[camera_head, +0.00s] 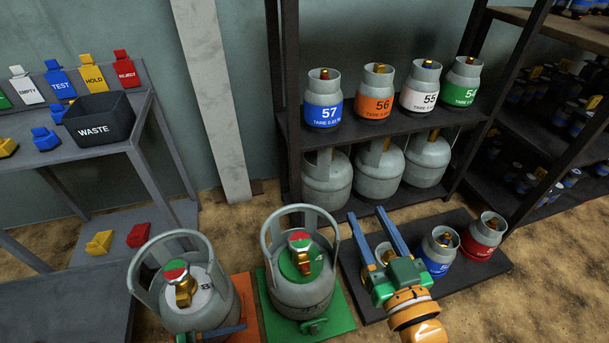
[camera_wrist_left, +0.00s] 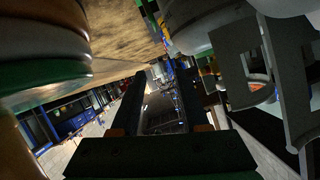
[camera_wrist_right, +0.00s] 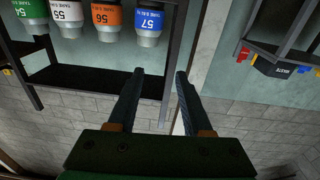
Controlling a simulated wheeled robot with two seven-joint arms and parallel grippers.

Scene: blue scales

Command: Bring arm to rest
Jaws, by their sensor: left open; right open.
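My right gripper (camera_head: 367,213) is open above the dark mat at the lower right. Its two blue fingers stand apart, and part of a small cylinder shows behind them. In the right wrist view, the open fingers (camera_wrist_right: 160,74) have nothing between them. That view is dark and tilted.
Large grey cylinders stand on an orange plate (camera_head: 243,289) and a green plate (camera_head: 264,308). Blue and red cylinders stand on the dark mat (camera_head: 487,271). A shelf (camera_head: 384,128) holds numbered cylinders behind. A waste bin (camera_head: 100,120) sits on the left table.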

